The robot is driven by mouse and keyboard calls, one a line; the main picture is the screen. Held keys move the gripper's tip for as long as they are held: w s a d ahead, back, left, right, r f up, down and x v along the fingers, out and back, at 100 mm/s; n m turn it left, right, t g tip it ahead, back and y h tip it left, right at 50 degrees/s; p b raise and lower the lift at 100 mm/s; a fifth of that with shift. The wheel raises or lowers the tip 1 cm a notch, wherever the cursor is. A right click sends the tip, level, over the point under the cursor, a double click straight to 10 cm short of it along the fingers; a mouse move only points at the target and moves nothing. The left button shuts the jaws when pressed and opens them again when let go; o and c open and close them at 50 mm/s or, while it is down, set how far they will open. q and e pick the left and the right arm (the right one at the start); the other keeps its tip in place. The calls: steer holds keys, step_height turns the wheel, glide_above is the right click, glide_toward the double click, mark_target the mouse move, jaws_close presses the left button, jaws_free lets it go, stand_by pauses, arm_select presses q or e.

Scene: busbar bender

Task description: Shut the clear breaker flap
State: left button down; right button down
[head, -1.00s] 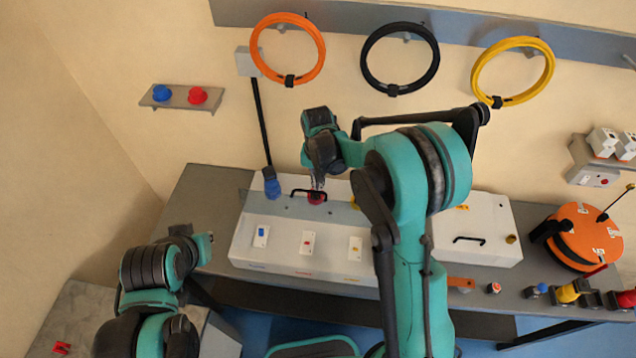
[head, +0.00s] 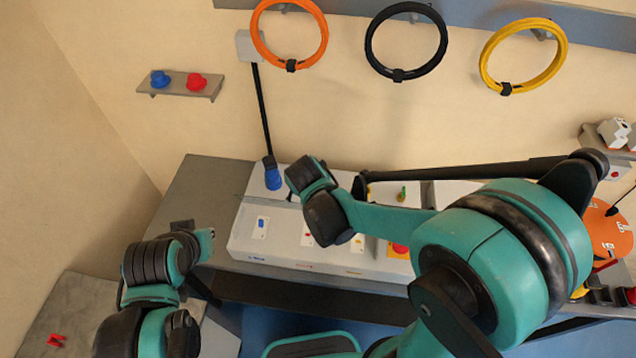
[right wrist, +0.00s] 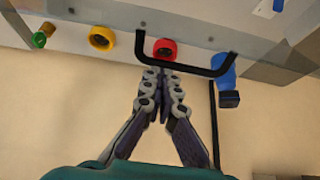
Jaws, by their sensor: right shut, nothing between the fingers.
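The clear flap (right wrist: 205,48) shows only faintly in the right wrist view, as a see-through sheet with a black bar handle (right wrist: 190,68). Its angle is hard to judge. My right gripper (right wrist: 160,72) is shut and empty, its fingertips beside the handle's bar; I cannot tell whether they touch it. In the head view my right wrist (head: 325,205) covers the fingers, the handle and much of the flap. The grey-white panel box (head: 275,240) stands on the bench. My left gripper (head: 203,245) is at the lower left, away from the box; its fingers are unclear.
A blue plug on a black cable (head: 272,175) stands at the box's back left. Red (right wrist: 164,49) and yellow (right wrist: 102,38) round fittings sit near the handle. Cable coils (head: 290,35) hang on the wall above. A small shelf (head: 180,84) is at left.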

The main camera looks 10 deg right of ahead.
steer(key=s+a+f+t+h+b, duration=0.1)
steer(key=s+f+t+b, duration=0.1)
steer(key=b, duration=0.5)
steer(key=s+a+f+t+h+b, duration=0.1)
steer(key=s+f+t+b, duration=0.2)
steer(key=b, duration=0.5)
steer(key=s+a+f+t+h+b, duration=0.1)
steer(key=s+f+t+b, duration=0.1)
steer(key=s+t+b, duration=0.3)
steer(key=shift+s+a+f+b, duration=0.3)
steer(key=shift+s+b, duration=0.3)
steer(key=shift+b, duration=0.6)
steer(key=shift+s+f+b, duration=0.15)
steer(key=shift+f+b, duration=0.2)
steer(key=shift+f, duration=0.05)
steer(key=shift+f, duration=0.1)
